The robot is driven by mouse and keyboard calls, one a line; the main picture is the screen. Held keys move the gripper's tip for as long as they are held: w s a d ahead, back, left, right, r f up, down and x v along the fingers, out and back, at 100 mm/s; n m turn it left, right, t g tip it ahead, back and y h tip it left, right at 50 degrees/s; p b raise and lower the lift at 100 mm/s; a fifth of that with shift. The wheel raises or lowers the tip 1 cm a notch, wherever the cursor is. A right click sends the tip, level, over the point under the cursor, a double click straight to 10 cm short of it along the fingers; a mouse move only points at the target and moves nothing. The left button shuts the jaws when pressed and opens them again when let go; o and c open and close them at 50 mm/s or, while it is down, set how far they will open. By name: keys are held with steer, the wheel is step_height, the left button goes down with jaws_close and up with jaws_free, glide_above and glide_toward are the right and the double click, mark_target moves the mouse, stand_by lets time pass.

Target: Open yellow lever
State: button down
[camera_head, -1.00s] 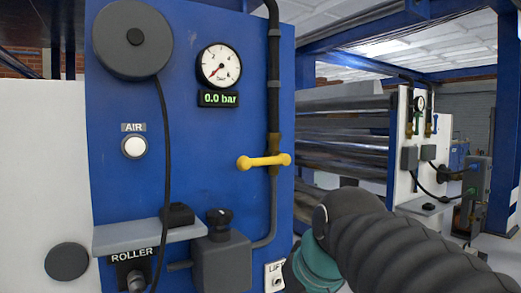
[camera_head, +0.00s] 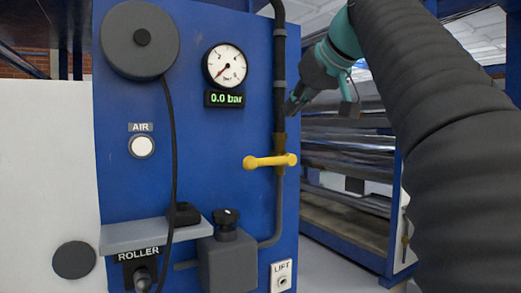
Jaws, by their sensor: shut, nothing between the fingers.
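The yellow lever (camera_head: 268,161) lies crosswise, nearly level, on the dark vertical pipe (camera_head: 279,100) near the right edge of the blue panel. A brass-coloured fitting holds it on the pipe. My gripper (camera_head: 292,106) is above and slightly right of the lever, beside the pipe, and apart from the lever. Its dark fingers are small in view and look shut and empty. The round gauge (camera_head: 225,66) has its needle at the low end, and the display (camera_head: 225,98) under it reads 0.0 bar.
The blue panel (camera_head: 225,140) carries a large grey disc (camera_head: 141,42), a white AIR button (camera_head: 142,146), a grey shelf (camera_head: 150,234) and a regulator box (camera_head: 227,259). A dark cable hangs down the panel. Rollers (camera_head: 345,150) stand behind on the right.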

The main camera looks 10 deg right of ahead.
steer(key=shift+w, duration=0.1)
stand_by(0.3)
steer(key=b, duration=0.1)
glide_above(271, 162)
steer(key=s, duration=0.3)
step_height(271, 162, down, 6)
steer(key=f, duration=0.1)
steer(key=w+f+b, duration=0.1)
steer(key=a+f, duration=0.1)
steer(key=shift+w+f, duration=0.15)
steer(key=shift+f, duration=0.1)
steer(key=shift+d+b, duration=0.1)
steer(key=shift+b, duration=0.25)
